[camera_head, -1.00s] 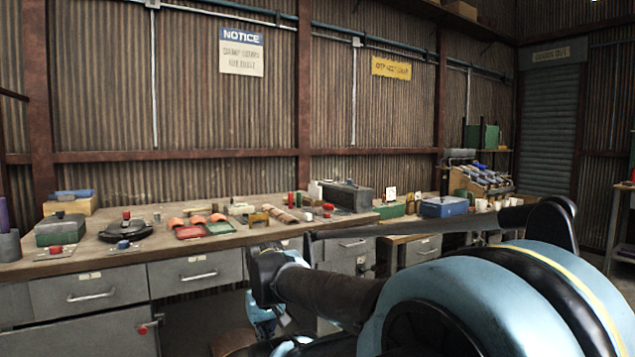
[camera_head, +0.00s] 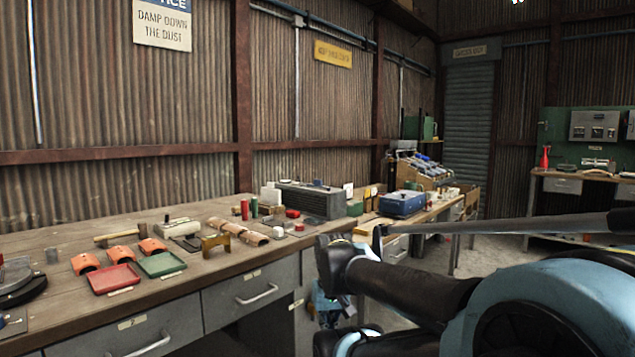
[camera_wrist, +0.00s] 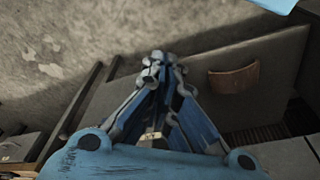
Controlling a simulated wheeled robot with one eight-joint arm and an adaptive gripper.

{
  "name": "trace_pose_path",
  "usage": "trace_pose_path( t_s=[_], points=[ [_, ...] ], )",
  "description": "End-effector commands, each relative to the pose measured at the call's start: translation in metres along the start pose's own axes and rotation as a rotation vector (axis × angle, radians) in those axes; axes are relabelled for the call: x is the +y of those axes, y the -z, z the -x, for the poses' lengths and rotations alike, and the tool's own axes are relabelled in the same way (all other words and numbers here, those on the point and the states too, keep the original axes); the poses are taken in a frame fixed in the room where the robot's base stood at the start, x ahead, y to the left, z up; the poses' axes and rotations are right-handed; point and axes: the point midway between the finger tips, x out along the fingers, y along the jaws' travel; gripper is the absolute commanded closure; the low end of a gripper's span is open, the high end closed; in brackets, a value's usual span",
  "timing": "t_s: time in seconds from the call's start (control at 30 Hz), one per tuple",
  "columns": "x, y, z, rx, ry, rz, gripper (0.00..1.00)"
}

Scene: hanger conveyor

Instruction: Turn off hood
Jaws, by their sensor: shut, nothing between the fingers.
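No hood can be made out for certain in either view. A grey control box (camera_head: 598,126) with small dark fittings is mounted on a green board above the bench at the far right; whether it belongs to the hood I cannot tell. My gripper (camera_wrist: 158,62) is shut and empty, its blue fingers meeting at the tips in the wrist view. It hangs low beside the bench drawers, apart from the control box. In the head view a blue part of it (camera_head: 328,304) shows below the bench top, partly hidden by my arm.
A second bench (camera_head: 585,179) stands at the far right. Free concrete floor (camera_head: 490,258) lies between. Grey drawers (camera_wrist: 215,75) are close to my gripper.

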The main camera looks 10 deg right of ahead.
Motion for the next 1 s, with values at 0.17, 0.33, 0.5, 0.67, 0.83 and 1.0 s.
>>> trace_pose_path(
  t_s=[0.17, 0.33, 0.5, 0.67, 0.83, 1.0],
  points=[
    [0.000, 0.000, 0.000, 0.000, 0.000, 0.000, 1.00],
    [0.000, 0.000, 0.000, 0.000, 0.000, 0.000, 1.00],
    [0.001, -0.005, 0.007, 0.012, -0.005, 0.004, 1.00],
    [0.013, 0.017, 0.021, 0.027, -0.056, 0.047, 1.00],
    [0.037, 0.070, 0.050, 0.059, -0.175, 0.148, 1.00],
    [0.056, 0.135, 0.080, 0.093, -0.311, 0.270, 1.00]
  ],
)
